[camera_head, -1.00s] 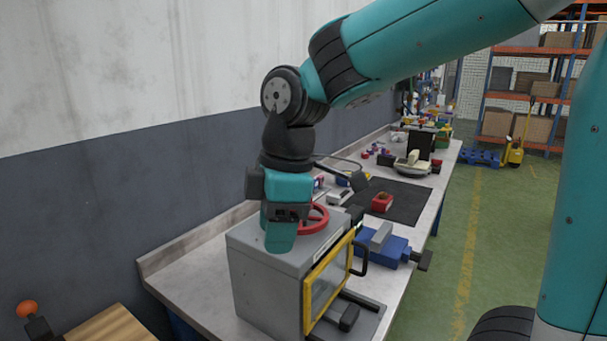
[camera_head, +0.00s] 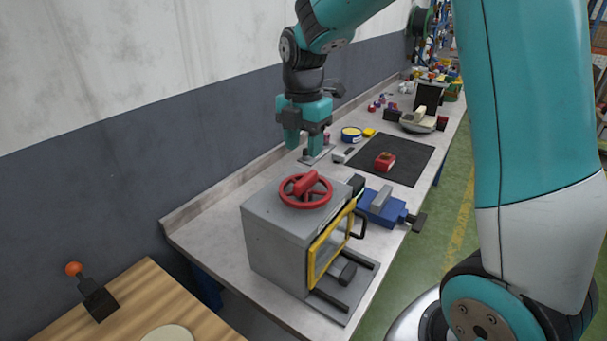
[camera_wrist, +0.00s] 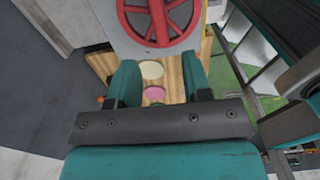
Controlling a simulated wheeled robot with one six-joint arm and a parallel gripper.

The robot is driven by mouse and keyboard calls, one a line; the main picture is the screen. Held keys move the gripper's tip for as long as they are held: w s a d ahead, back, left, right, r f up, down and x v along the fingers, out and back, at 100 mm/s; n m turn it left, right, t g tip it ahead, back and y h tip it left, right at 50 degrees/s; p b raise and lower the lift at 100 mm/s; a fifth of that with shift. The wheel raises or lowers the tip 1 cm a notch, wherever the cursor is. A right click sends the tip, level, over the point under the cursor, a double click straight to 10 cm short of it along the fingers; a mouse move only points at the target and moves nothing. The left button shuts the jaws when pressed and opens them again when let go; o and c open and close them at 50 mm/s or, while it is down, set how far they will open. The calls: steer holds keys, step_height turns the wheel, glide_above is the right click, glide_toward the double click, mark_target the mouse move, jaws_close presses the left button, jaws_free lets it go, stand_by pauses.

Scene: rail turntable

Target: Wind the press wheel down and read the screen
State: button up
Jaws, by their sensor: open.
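The press is a grey box (camera_head: 275,240) on the near end of the bench, with a yellow-framed window (camera_head: 330,245) on its front. Its red spoked wheel (camera_head: 306,190) lies flat on top; it also shows at the top of the wrist view (camera_wrist: 157,20). My gripper (camera_head: 304,150) points down, open and empty, beyond the wheel and apart from it. In the wrist view its two teal fingers (camera_wrist: 160,65) stand apart with nothing between them. An upright dark panel (camera_head: 427,97) stands farther along the bench; whether it is the screen I cannot tell.
A blue vise (camera_head: 382,207) stands right of the press. A dark mat (camera_head: 400,160) with a red block (camera_head: 385,161) lies beyond. A wooden table (camera_head: 165,300) with an orange-knobbed lever (camera_head: 90,290) is at lower left. A wall runs along the bench's left side.

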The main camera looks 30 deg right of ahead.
mark_target(303, 179)
step_height(303, 179, down, 9)
steer(key=shift+f+p, duration=0.1)
steer(key=shift+p, duration=0.8)
jaws_close()
